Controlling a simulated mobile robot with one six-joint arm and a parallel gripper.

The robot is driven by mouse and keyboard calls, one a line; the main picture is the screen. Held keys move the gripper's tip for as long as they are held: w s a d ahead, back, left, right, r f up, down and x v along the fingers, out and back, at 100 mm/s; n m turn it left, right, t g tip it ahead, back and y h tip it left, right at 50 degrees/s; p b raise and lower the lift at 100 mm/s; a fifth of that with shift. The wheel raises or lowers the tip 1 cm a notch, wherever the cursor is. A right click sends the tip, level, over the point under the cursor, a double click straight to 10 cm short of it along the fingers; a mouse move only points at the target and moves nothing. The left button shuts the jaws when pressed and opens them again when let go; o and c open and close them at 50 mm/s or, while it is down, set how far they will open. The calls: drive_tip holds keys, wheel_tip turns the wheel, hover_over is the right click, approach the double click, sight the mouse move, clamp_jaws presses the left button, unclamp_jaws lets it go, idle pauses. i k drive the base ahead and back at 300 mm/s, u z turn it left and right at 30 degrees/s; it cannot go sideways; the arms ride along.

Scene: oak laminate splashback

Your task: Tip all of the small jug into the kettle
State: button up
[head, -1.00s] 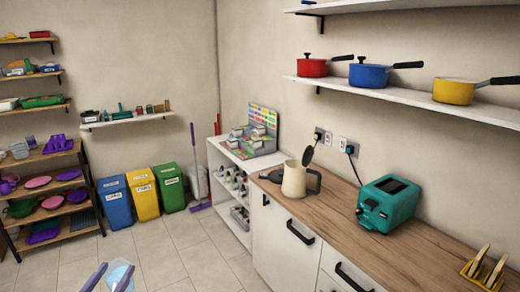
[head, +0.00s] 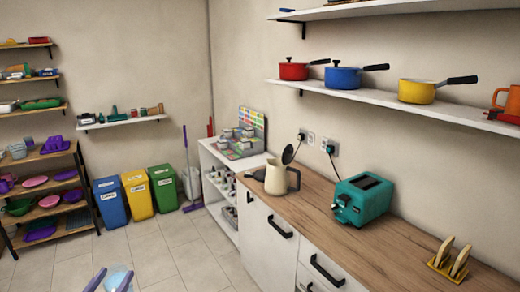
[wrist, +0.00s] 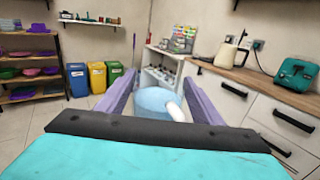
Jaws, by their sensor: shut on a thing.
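The small jug (wrist: 158,102) is light blue with a white handle, and it sits between the purple fingers of my gripper (wrist: 158,92) in the wrist view. My gripper is shut on it. In the head view the jug (head: 118,277) shows at the bottom edge, partly cut off, over the floor and well left of the counter. Its contents cannot be made out. The kettle (head: 275,178) is cream with a dark handle and stands upright on the wooden counter, its dark lid raised open. It also shows in the wrist view (wrist: 225,54). The jug is apart from the kettle.
A teal toaster (head: 364,200) and a yellow toast rack (head: 449,261) stand on the counter (head: 395,238) right of the kettle. A shelf with pans (head: 343,77) hangs above. White cabinets (head: 267,227) front the counter. Floor (head: 190,255) left of them is clear.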

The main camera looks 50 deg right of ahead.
sight(277, 180)
drive_tip(key=k, duration=0.85)
drive_tip(key=z, duration=0.8)
drive_tip(key=i, duration=0.6)
drive_tip(key=u, duration=0.1)
